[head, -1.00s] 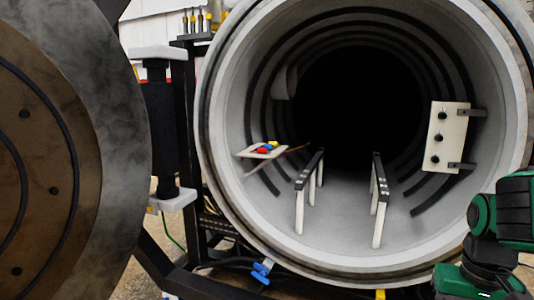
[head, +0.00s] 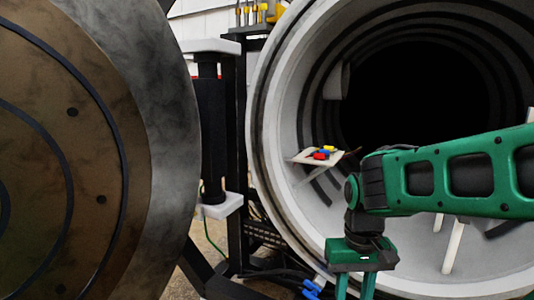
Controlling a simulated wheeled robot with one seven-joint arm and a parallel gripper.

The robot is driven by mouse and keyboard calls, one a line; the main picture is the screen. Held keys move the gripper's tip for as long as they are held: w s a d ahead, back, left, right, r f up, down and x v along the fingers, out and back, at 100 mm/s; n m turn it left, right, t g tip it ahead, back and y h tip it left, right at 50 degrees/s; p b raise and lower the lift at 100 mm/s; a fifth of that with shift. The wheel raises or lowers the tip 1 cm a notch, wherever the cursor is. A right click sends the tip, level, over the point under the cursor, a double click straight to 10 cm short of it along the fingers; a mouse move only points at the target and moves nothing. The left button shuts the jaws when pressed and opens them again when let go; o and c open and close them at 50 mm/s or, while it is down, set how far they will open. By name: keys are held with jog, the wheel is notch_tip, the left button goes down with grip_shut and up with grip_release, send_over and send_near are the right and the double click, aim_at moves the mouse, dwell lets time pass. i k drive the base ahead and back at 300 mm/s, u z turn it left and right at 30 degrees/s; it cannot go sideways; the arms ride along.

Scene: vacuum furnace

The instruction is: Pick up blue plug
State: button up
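The blue plug (head: 327,152) is a small block on a pale tray (head: 302,158) fixed at the left inside wall of the furnace chamber. It sits close to a red plug (head: 320,156) and yellow pieces (head: 342,148), too small to separate clearly. My gripper (head: 355,290) points down in front of the chamber opening, below and to the right of the tray. Its two green fingers are apart with a gap between them and nothing seen in it. The fingertips are cut off by the lower picture edge.
The round chamber rim (head: 262,140) surrounds the opening. The open furnace door (head: 165,150) fills the left side. A black hinge post (head: 211,130) stands between them. A blue valve handle (head: 311,289) is low by the rim. My arm hides part of the chamber floor and rails.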

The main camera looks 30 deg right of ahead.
aim_at(327, 152)
jog(key=i, duration=1.25)
jog(key=z, duration=0.9)
jog(key=i, duration=0.55)
jog(key=z, duration=0.35)
